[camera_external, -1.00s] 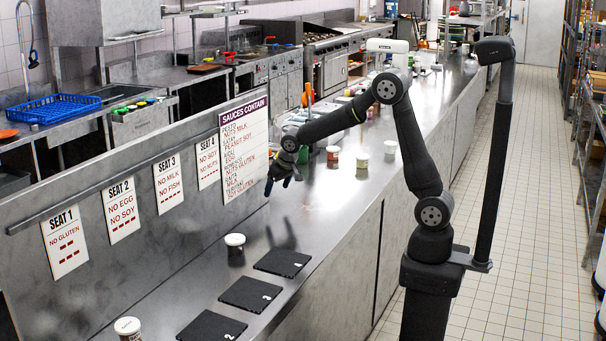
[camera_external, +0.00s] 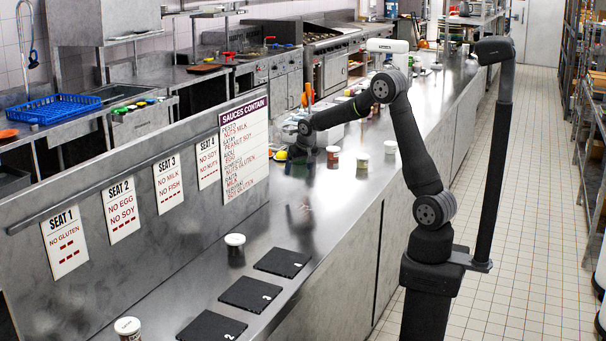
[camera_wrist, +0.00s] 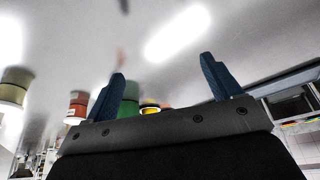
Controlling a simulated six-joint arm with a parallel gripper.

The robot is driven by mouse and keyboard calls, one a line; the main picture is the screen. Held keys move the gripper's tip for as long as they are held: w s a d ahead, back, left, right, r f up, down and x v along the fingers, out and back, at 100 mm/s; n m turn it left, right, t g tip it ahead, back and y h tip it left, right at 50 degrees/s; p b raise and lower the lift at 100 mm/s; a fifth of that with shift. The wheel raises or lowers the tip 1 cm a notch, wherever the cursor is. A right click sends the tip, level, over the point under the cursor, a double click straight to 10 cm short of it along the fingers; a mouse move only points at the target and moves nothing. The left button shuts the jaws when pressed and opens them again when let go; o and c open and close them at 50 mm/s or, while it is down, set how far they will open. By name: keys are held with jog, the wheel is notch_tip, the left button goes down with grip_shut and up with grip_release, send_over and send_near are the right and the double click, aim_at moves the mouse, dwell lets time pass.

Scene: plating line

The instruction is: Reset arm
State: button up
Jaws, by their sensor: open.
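My gripper (camera_wrist: 160,95) is open in the wrist view, its two blue fingers apart with nothing held between them. In the external view my gripper (camera_external: 298,152) is over the far part of the steel counter (camera_external: 320,215), near the sauces sign (camera_external: 243,150); its fingers are hard to make out there. A jar (camera_external: 333,156) stands just to its right. A green jar (camera_wrist: 128,112) and a yellow-banded jar (camera_wrist: 150,106) show beyond the fingers in the wrist view.
Two more jars (camera_external: 362,161) (camera_external: 390,148) stand right of my gripper. Black numbered mats (camera_external: 282,262) lie on the near counter, with white-lidded jars (camera_external: 235,241) (camera_external: 128,327) beside them. A low wall with seat cards (camera_external: 121,210) runs along the left. The mid counter is clear.

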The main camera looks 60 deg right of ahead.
jog(key=s+d+r+m, duration=0.2)
jog(key=s+d, duration=0.1)
jog(key=d, duration=1.4)
jog(key=shift+s+h, duration=0.15)
jog(key=shift+h, duration=0.15)
jog(key=shift+o, duration=0.3)
jog(key=shift+a, duration=0.1)
jog(key=o, duration=0.3)
